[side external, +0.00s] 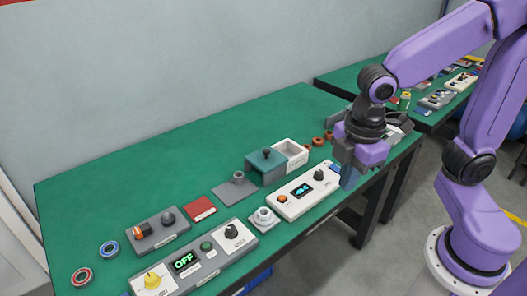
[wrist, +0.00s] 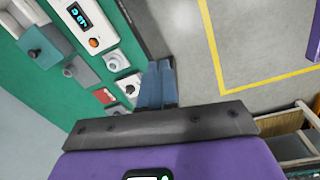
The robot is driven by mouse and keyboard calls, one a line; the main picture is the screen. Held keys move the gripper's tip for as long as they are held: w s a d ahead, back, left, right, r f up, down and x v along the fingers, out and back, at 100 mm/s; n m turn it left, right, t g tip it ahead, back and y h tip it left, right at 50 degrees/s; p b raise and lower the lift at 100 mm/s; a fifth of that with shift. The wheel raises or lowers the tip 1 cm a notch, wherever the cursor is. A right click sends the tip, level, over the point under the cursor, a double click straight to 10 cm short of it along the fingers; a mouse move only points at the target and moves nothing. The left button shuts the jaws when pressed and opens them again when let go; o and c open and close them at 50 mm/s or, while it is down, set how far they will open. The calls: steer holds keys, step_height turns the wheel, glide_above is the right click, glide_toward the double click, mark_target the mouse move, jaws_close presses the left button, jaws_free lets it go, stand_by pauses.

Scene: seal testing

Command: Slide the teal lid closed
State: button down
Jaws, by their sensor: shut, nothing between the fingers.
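The teal lid (side external: 266,161) with a dark knob sits on a white box (side external: 291,152) on the green bench in the side external view. The lid covers the box's left part, and the right part of the box is open, showing its inside. The lid also shows at the upper left of the wrist view (wrist: 42,44). My gripper (side external: 348,180) is shut and empty, with blue fingers pointing down. It is to the right of the box, beyond the white display unit, near the bench's front edge. In the wrist view its fingertips (wrist: 160,68) lie together.
A white unit with a blue display (side external: 305,190) stands in front of the box. A white round fitting (side external: 264,217), grey plate (side external: 235,192) and red square (side external: 200,208) lie left of it. The bench's back left is clear.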

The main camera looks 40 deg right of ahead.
steer(key=w+a+f+n+h, duration=0.1)
steer(key=w+a+n, duration=0.1)
steer(key=w, duration=0.7)
steer(key=w+a+f+n, duration=0.1)
steer(key=w+n, duration=0.1)
steer(key=w, duration=0.6)
steer(key=n+h, duration=0.2)
steer(key=n, duration=0.2)
glide_above(265, 160)
steer(key=s+a, duration=0.2)
steer(key=a, duration=0.1)
steer(key=shift+t, duration=0.4)
step_height(265, 160, down, 14)
steer(key=shift+w+a+r, duration=0.1)
steer(key=shift+w, duration=0.05)
steer(key=shift+w+d, duration=0.35)
steer(key=shift+d, duration=0.35)
